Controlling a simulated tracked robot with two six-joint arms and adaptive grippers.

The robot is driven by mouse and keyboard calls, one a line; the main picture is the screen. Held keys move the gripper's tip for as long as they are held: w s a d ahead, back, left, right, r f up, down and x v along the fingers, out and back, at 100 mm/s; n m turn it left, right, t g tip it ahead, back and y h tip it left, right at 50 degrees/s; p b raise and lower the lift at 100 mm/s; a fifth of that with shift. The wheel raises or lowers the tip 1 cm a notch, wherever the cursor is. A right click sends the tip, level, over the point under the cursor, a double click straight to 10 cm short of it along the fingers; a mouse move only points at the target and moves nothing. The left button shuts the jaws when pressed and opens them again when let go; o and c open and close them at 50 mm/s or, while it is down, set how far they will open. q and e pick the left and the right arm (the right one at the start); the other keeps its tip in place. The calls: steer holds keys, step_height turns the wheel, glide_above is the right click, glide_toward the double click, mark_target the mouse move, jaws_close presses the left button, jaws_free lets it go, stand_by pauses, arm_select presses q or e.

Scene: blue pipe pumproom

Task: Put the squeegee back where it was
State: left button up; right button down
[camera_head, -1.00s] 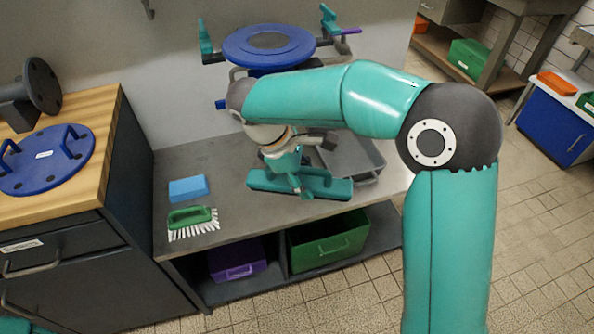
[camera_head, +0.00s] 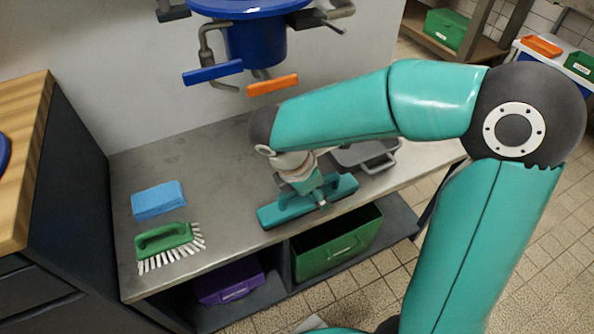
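The squeegee (camera_head: 280,212) is a long teal bar near the front edge of the grey metal table (camera_head: 228,190), roughly in line with that edge. My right gripper (camera_head: 312,190) is over the middle of the bar and appears closed on its handle. The wrist and fingers hide the grip and most of the handle. I cannot tell whether the bar touches the tabletop. My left gripper is out of view.
A blue sponge (camera_head: 158,199) and a green brush (camera_head: 165,240) lie at the table's left. A grey tray (camera_head: 368,153) is behind the gripper. Blue and orange valve handles (camera_head: 272,84) hang above. Green (camera_head: 335,245) and purple (camera_head: 230,283) bins stand below.

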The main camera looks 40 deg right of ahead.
steer(key=w, duration=0.3)
steer(key=w+d, duration=0.1)
steer(key=w, duration=0.2)
steer(key=w+d, duration=0.1)
steer(key=w, duration=0.2)
steer(key=shift+d+b, duration=0.15)
steer(key=shift+b, duration=0.2)
steer(key=shift+f+b, duration=0.85)
steer(key=shift+f, duration=0.9)
steer(key=shift+f, duration=0.1)
steer(key=c, duration=0.6)
jaws_free()
steer(key=shift+s, duration=0.1)
